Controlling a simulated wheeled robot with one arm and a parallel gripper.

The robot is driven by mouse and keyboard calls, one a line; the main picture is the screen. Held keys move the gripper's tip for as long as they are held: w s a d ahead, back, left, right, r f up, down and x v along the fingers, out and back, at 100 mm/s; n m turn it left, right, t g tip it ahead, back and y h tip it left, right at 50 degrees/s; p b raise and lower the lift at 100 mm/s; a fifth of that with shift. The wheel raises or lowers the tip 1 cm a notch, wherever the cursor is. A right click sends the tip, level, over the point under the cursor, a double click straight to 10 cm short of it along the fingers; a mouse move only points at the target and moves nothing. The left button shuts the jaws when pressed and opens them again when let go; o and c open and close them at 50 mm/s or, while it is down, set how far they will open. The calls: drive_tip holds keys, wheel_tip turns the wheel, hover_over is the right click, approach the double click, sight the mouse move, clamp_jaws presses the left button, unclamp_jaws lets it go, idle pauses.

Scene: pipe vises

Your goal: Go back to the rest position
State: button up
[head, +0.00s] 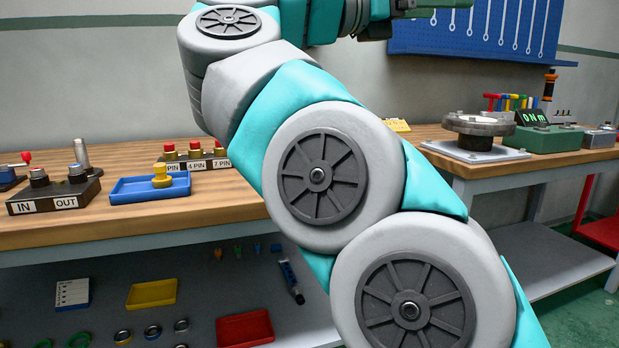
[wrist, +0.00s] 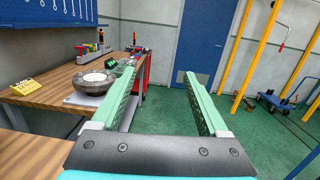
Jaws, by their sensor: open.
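My gripper (wrist: 162,100) is open and empty in the wrist view, its two green fingers spread wide. It is raised in the air and points toward a blue door (wrist: 207,42) across the green floor. In the head view my teal and grey arm fills the middle, and the gripper shows only in part at the top edge. No object is between the fingers.
The wooden workbench (head: 130,223) carries a blue tray (head: 150,188) with a yellow piece and an IN/OUT block (head: 54,194). On the right stand a round metal fixture (head: 478,130) and a green torque display (head: 545,134). A pegboard (head: 480,27) hangs behind. Yellow posts (wrist: 253,50) stand right.

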drive_tip(key=w+a+r+n+t, duration=0.4)
drive_tip(key=a+r+n+t, duration=0.1)
drive_tip(key=r+n+t, duration=0.35)
drive_tip(key=w+a+r+n+t+y, duration=0.2)
drive_tip(key=w+a+n+t+y, duration=0.1)
drive_tip(key=a+n+t+y, duration=1)
drive_tip(key=w+a+f+n+g+y, duration=0.1)
drive_tip(key=a+f+n+g+y, duration=0.5)
drive_tip(key=f+n, duration=0.5)
drive_tip(key=a+f+n+g+y, duration=0.1)
drive_tip(key=f+n+g+y, duration=0.4)
drive_tip(key=f+n+y, duration=0.45)
drive_tip(key=s+d+f+n+g+h, duration=0.2)
drive_tip(key=s+d+f+g, duration=0.25)
drive_tip(key=f, duration=0.75)
drive_tip(key=s+d+f+n+g+h, duration=0.3)
drive_tip(key=s+f, duration=0.2)
drive_tip(key=f, duration=0.7)
drive_tip(key=s+d+f+n+g+h, duration=0.2)
drive_tip(key=s+d+f+g, duration=0.25)
drive_tip(key=f, duration=0.85)
drive_tip(key=s+d+f+g+h, duration=0.1)
drive_tip(key=s+d+f+g, duration=0.2)
drive_tip(key=s, duration=0.8)
drive_tip(key=s+d+f+g+h, duration=0.2)
drive_tip(key=s+d+f+g, duration=0.2)
drive_tip(key=s+d+f, duration=0.4)
drive_tip(key=s, duration=0.4)
drive_tip(key=shift+s+f+p, duration=0.15)
drive_tip(key=shift+p, duration=0.25)
